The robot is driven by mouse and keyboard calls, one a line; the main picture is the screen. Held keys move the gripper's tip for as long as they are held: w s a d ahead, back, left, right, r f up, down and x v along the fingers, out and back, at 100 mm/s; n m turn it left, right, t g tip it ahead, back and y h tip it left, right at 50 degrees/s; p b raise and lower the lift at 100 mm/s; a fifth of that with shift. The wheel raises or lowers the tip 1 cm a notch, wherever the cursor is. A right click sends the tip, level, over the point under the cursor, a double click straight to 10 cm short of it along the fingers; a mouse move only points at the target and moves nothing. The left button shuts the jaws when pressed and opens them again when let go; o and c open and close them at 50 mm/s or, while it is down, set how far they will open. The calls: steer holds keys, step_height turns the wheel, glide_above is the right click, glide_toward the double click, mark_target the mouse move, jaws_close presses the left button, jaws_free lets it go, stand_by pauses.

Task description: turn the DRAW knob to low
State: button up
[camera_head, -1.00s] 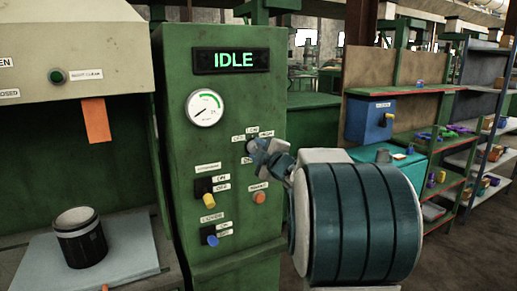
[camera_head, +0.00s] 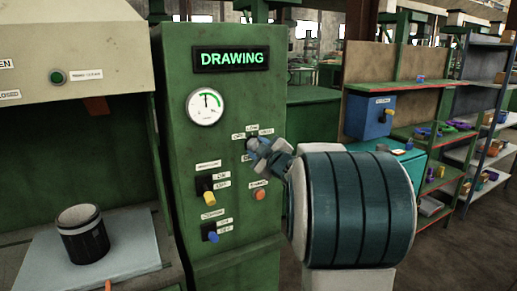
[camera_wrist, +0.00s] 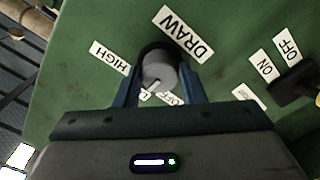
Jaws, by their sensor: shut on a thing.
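The DRAW knob (camera_wrist: 160,70) is a round grey knob on the green control panel (camera_head: 181,120). In the wrist view my gripper (camera_wrist: 160,80) has one finger on each side of it and is shut on it. A pale mark on the knob's face points down toward a partly hidden label starting with L. The HIGH label (camera_wrist: 109,57) is to the left, and a partly covered OFF label (camera_wrist: 172,98) is below right. The display (camera_head: 232,58) reads DRAWING.
The gauge (camera_head: 205,106) needle points nearly straight up. Below it are a yellow-handled switch (camera_head: 208,197), a blue-handled switch (camera_head: 212,237) and an orange button (camera_head: 259,194). A black cylinder (camera_head: 82,235) stands on a plate at left. Shelves (camera_head: 455,150) are at right.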

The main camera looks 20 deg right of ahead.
steer(key=o, duration=1)
steer(key=shift+s, duration=0.1)
steer(key=s, duration=0.4)
steer(key=s+b, duration=0.1)
steer(key=s, duration=0.8)
steer(key=shift+s+d+b, duration=0.25)
steer(key=shift+s+b, duration=0.1)
